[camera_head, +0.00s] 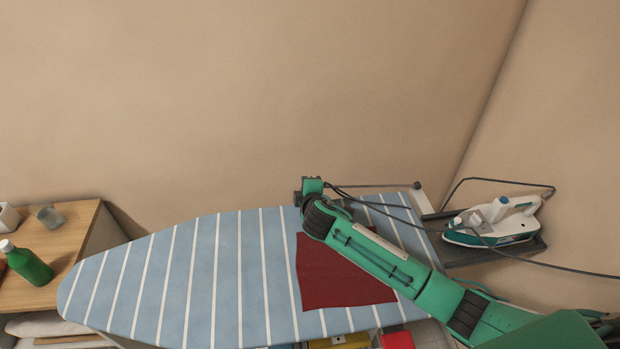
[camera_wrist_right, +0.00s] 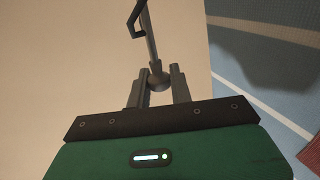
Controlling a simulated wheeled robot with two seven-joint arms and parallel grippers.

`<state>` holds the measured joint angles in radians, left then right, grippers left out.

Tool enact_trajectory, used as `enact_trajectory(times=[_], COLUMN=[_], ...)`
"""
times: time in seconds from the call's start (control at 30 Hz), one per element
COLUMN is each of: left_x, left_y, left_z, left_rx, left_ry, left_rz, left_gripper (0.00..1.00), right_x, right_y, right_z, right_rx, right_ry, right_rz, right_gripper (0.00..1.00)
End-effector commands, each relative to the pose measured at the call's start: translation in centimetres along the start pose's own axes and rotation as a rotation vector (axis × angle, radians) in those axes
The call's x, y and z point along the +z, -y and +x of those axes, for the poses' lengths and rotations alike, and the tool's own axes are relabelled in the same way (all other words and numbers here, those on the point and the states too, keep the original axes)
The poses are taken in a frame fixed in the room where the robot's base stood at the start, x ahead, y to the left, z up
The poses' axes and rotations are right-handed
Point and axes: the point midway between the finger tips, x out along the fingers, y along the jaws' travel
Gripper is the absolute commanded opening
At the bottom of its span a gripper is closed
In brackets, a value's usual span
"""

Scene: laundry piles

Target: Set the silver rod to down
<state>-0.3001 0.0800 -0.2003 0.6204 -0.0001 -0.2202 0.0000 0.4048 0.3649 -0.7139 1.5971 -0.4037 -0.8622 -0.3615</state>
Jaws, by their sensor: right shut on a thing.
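The silver rod (camera_head: 382,186) is a thin grey bar lying about level behind the right part of the ironing board, with a dark round knob at its right end. My right gripper (camera_head: 328,187) is at its left end, near the board's back edge. In the right wrist view the gripper (camera_wrist_right: 158,88) is shut on the rounded grey end of the rod (camera_wrist_right: 151,38), which runs away from the fingers. My left gripper is out of view.
The striped ironing board (camera_head: 190,265) carries a dark red cloth (camera_head: 335,280) under my right arm. An iron (camera_head: 490,228) rests on a dark rack at the right, with a cord (camera_head: 560,267). A wooden shelf (camera_head: 70,235) with a green bottle (camera_head: 30,267) stands left. A wall is behind.

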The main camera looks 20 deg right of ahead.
Motion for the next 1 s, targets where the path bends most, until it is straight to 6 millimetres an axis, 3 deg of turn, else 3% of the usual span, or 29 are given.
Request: enact_trajectory(times=[0.2,0.57,0.6,0.67,1.0], left_x=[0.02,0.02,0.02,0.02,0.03], left_y=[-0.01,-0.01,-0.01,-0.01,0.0], left_z=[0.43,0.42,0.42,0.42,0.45], left_rx=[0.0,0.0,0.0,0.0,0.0], left_ry=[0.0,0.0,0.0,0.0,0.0], left_rz=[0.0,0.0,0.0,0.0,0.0], left_gripper=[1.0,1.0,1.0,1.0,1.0], right_x=[0.08,0.15,0.15,0.14,0.08], right_y=[1.07,1.08,1.08,1.07,1.09], right_z=[0.47,0.5,0.5,0.5,0.3], right_rx=[0.0,0.0,0.0,0.0,0.0], right_ry=[0.013,0.015,0.015,0.015,0.013], right_rz=[-0.028,-0.031,-0.031,-0.031,-0.03], right_gripper=[0.0,0.0,0.26,0.37,0.4])
